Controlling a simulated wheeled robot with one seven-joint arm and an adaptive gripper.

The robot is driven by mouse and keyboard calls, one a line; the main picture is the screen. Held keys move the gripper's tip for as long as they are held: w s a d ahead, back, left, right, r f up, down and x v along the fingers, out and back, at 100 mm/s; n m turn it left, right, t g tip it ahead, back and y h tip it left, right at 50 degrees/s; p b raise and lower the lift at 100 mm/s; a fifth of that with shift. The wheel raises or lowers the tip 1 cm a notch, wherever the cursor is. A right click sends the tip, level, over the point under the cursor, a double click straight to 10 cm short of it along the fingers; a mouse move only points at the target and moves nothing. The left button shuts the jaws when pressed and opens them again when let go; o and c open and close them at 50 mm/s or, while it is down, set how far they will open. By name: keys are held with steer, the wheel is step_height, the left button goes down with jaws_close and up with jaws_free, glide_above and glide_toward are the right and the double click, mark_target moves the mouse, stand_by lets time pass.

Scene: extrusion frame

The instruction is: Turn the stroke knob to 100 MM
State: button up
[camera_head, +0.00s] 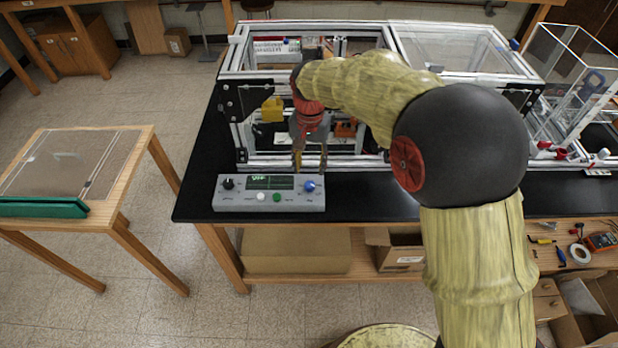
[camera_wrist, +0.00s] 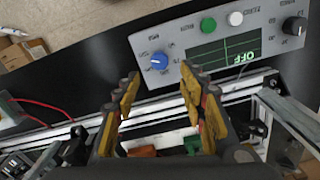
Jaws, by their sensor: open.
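A grey control box (camera_head: 268,203) lies at the front of the black bench top. It has a blue knob (camera_head: 309,186) at right, a black knob (camera_head: 228,184) at left and a dark display reading OFF in green. In the wrist view the box is upside down, with the blue knob (camera_wrist: 158,60) just beyond my fingertips and the black knob (camera_wrist: 295,26) far right. The labels are too small to read, so I cannot tell which is the stroke knob. My gripper (camera_head: 310,160) is open and empty, pointing down behind the blue knob, apart from it; its fingers (camera_wrist: 160,78) are spread.
A white button (camera_wrist: 235,18) and a green button (camera_wrist: 208,24) sit between the knobs. The aluminium extrusion frame (camera_head: 310,72) stands close behind the box, around my gripper. A wooden side table (camera_head: 130,160) stands at left. Bench top right of the box is clear.

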mark_target(310, 184)
step_height(310, 184, down, 8)
steer(key=shift+r+b, duration=0.2)
steer(key=shift+b, duration=0.6)
steer(key=shift+c, duration=0.2)
jaws_close()
